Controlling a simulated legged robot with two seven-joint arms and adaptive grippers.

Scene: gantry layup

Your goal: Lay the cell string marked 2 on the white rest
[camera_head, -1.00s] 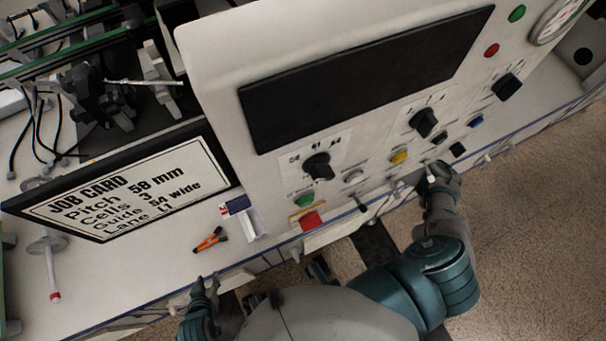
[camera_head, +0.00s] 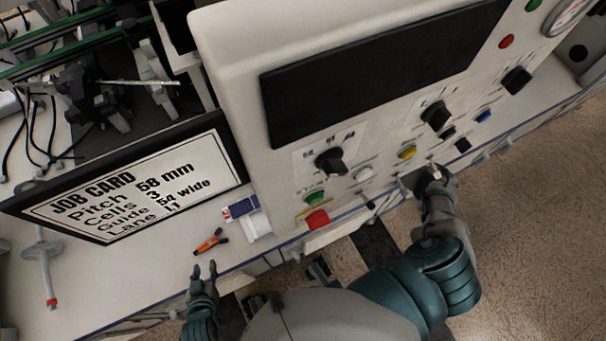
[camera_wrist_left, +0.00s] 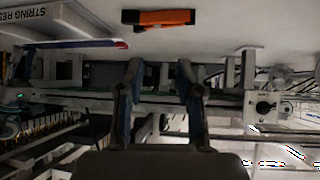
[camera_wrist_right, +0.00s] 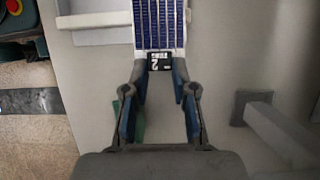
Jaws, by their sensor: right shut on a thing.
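My right gripper (camera_wrist_right: 160,95) is shut on the black end tab of a blue cell string (camera_wrist_right: 160,22) marked 2, which extends up out of its wrist view. In the head view my right gripper (camera_head: 436,178) is at the front of the control panel, and its string is hard to make out. A white rest (camera_wrist_left: 60,25) lettered "STRING RES", cut off by the frame, shows in the left wrist view. It appears to be the white piece (camera_head: 258,226) beside the panel in the head view. My left gripper (camera_head: 205,270) is open and empty at the bench's front edge.
An orange and black tool (camera_head: 210,242) lies on the bench near my left gripper. A job card stand (camera_head: 130,185) stands behind it. The control panel (camera_head: 290,60) with knobs and buttons rises at the right.

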